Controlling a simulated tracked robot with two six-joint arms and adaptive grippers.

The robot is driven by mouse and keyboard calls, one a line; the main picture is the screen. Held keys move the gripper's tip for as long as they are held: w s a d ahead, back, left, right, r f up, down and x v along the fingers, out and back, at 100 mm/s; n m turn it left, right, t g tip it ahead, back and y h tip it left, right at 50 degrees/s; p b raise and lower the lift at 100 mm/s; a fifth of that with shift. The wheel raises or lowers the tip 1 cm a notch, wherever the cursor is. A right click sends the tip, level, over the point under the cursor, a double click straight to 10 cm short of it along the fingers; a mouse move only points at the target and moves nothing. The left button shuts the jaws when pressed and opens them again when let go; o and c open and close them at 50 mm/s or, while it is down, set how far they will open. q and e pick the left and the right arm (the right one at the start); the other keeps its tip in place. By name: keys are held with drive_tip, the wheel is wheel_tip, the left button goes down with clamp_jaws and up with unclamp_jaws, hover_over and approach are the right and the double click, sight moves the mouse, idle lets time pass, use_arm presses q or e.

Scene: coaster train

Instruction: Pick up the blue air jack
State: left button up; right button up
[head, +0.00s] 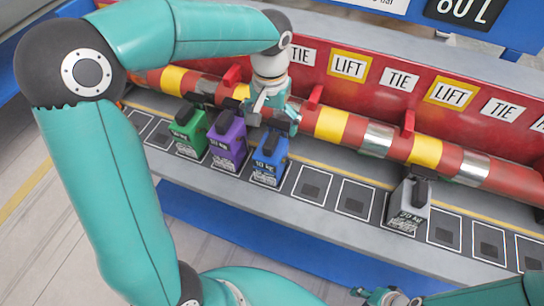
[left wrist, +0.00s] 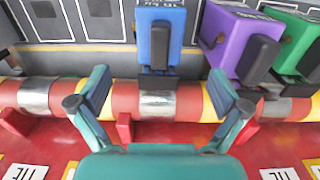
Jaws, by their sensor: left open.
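The blue air jack (head: 264,162) stands upright in a marked square on the grey ledge, beside the purple jack (head: 226,145). In the left wrist view the blue air jack (left wrist: 147,42) is at the top centre, with a black handle-like part on its near side. My left gripper (left wrist: 162,98) is open and empty, its two fingers spread to either side of the blue jack's line but apart from it. In the head view my left gripper (head: 273,112) is over the striped pipe, just behind the blue jack. My right gripper (head: 382,297) shows only partly at the bottom edge.
A green jack (head: 188,133) stands left of the purple one; a grey jack (head: 408,205) stands farther right. The red, yellow and silver pipe (head: 333,125) runs behind the jacks, before a red wall with LIFT and TIE labels. Several marked squares right of the blue jack are empty.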

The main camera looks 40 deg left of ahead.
sight(271, 147)
use_arm(q)
wheel_tip(271, 147, down, 10)
drive_tip(key=shift+f+p, duration=0.15)
drive_tip(key=shift+p, duration=0.5)
drive_tip(key=c, duration=1.8)
drive_tip(key=shift+w, duration=0.15)
drive_tip(key=shift+c, duration=0.3)
